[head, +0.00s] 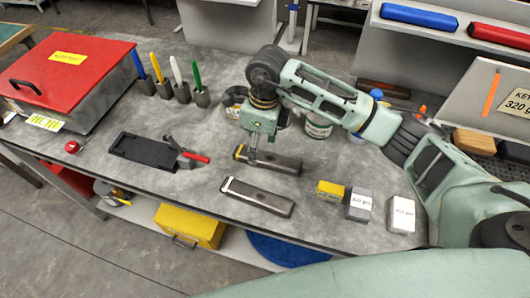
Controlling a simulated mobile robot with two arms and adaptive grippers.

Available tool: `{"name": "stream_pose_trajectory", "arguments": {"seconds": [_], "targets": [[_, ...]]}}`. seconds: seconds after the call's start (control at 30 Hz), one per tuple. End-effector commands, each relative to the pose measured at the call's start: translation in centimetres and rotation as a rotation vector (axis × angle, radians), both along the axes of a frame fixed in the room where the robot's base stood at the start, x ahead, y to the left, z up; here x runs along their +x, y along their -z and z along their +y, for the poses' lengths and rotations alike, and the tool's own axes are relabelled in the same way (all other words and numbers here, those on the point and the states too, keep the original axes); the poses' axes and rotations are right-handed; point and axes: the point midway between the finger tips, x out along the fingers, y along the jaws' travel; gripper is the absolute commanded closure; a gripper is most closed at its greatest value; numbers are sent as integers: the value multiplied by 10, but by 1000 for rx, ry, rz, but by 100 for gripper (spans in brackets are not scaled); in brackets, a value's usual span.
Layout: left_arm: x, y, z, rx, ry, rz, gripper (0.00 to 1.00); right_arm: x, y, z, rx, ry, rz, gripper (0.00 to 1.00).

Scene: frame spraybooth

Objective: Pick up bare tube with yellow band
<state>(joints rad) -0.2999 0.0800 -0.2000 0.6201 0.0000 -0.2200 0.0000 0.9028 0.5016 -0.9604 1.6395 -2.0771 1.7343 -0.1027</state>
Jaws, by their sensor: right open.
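The bare tube with the yellow band (283,162) lies on the grey bench top in the head view, with its yellow band near its left end. My right gripper (251,162) points down over the left part of this tube and hides some of it. The gripper is open; I cannot tell whether its fingers touch the tube. A second bare tube (262,199), with a white band at its left end, lies closer to the bench's front edge. My left gripper is not in view.
A yellow block (328,190), a grey block (358,204) and a white block (401,215) stand right of the tubes. A black tray (145,151), coloured markers in holders (182,92) and a red-lidded box (70,65) are left. A can (318,127) stands behind.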

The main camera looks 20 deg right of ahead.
Motion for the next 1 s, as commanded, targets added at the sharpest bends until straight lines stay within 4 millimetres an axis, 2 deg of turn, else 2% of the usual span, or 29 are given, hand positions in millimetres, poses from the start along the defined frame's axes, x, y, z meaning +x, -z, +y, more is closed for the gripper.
{"name": "stream_pose_trajectory", "arguments": {"seconds": [0.07, 0.17, 0.47, 0.6, 0.7, 0.8, 1.0], "targets": [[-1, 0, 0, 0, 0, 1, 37, 5, -3, -20, -75, 10, -2, 39], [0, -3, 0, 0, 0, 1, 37, 6, 0, -29, -111, 16, 2, 39], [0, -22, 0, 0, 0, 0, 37, 3, 31, -28, -109, 16, 4, 39], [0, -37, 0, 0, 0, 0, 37, 2, 52, -29, -109, 17, 5, 39], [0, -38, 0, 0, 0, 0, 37, 3, 66, -28, -107, 16, 2, 39], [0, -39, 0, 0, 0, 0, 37, 3, 73, -28, -106, 16, 1, 39], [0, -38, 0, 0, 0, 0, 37, 3, 74, -28, -106, 15, -1, 39]]}}
